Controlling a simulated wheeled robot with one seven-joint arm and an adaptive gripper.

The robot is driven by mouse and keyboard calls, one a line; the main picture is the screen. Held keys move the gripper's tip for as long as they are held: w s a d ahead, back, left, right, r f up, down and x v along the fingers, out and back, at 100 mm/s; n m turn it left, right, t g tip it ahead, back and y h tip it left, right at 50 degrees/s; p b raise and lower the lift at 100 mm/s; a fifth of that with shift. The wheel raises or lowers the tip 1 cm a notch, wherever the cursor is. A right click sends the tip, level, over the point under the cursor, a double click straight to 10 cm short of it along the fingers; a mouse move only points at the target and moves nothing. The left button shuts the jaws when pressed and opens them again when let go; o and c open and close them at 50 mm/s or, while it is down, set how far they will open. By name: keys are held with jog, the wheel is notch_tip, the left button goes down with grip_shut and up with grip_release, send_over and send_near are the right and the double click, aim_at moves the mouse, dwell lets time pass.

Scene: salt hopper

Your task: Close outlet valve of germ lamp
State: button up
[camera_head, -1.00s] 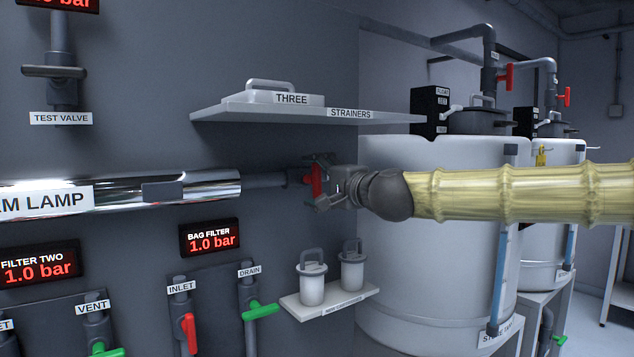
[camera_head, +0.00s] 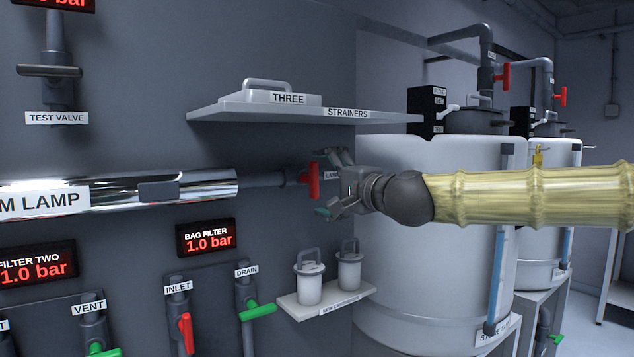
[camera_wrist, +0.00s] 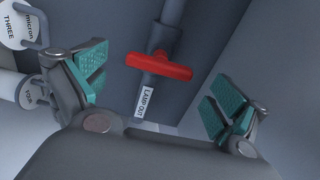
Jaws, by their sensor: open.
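The lamp outlet valve has a red handle (camera_head: 313,180) at the right end of the grey pipe leaving the shiny germ lamp tube (camera_head: 205,188). The handle stands upright, crosswise to the horizontal pipe. In the wrist view the red handle (camera_wrist: 158,66) lies across the pipe, above a "LAMP OUT" label (camera_wrist: 145,103). My gripper (camera_head: 327,184) is open and empty just right of the handle, apart from it. In the wrist view its teal-padded fingers are spread wide, with the handle beyond and between them.
A strainer shelf (camera_head: 240,112) is above the pipe. A small shelf with two lidded canisters (camera_head: 325,304) is below my gripper. A large white tank (camera_head: 430,270) stands behind my arm. Bag filter valves, with a red inlet handle (camera_head: 185,333) and green drain handle (camera_head: 258,310), are lower left.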

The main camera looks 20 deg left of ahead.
jog(key=v, duration=0.8)
jog(key=shift+f, duration=0.1)
